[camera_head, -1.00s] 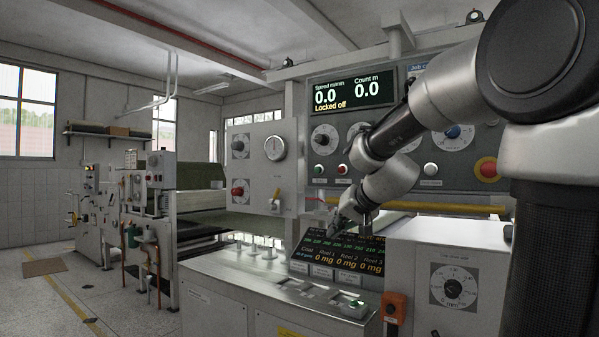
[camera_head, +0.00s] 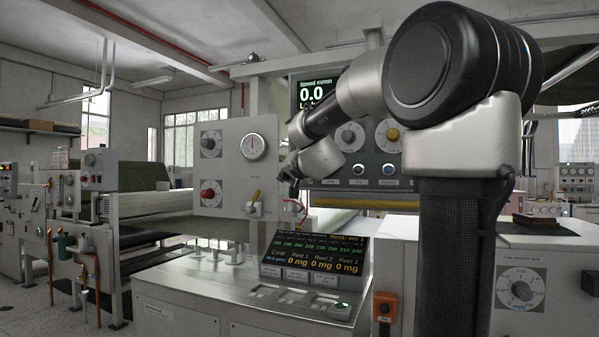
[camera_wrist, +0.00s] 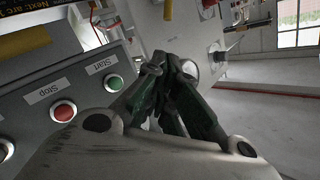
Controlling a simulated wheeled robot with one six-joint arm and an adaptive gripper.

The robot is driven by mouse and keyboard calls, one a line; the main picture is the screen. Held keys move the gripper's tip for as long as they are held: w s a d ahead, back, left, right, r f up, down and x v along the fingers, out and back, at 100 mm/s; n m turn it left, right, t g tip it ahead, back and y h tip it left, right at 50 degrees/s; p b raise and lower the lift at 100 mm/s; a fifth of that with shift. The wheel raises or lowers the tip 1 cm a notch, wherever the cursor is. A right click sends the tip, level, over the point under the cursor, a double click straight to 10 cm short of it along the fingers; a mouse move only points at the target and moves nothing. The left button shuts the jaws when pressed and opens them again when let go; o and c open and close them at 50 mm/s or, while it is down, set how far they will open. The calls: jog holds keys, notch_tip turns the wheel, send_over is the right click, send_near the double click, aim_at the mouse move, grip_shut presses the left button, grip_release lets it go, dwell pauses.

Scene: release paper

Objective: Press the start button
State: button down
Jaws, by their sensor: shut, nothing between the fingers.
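In the wrist view, the green start button (camera_wrist: 113,83) sits on the dark grey panel under an upside-down label reading Start. The red stop button (camera_wrist: 63,110) is farther left on the same panel. My gripper (camera_wrist: 168,62) is shut and empty, with its fingertips to the right of the start button and apart from it. In the head view, my gripper (camera_head: 286,168) is small beside the control panel, between the white gauge box and my wrist. I cannot make out the start button there; my arm covers part of the panel.
A yellow bar (camera_head: 350,204) runs below the panel. The reel display (camera_head: 315,256) and desk (camera_head: 165,277) lie lower. An orange button box (camera_head: 385,307) is at lower right.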

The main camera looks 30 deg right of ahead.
jog(key=w+d, duration=0.5)
jog(key=d, duration=0.2)
jog(key=shift+w, duration=0.15)
dwell(0.4)
jog(key=shift+w+d, duration=0.1)
dwell(1.3)
jog(key=shift+w+d, duration=0.15)
jog(key=shift+d, duration=0.05)
jog(key=shift+w+d, duration=0.3)
jog(key=shift+d, duration=0.1)
dwell(0.8)
jog(key=shift+s+a, duration=0.55)
jog(key=shift+a, duration=0.15)
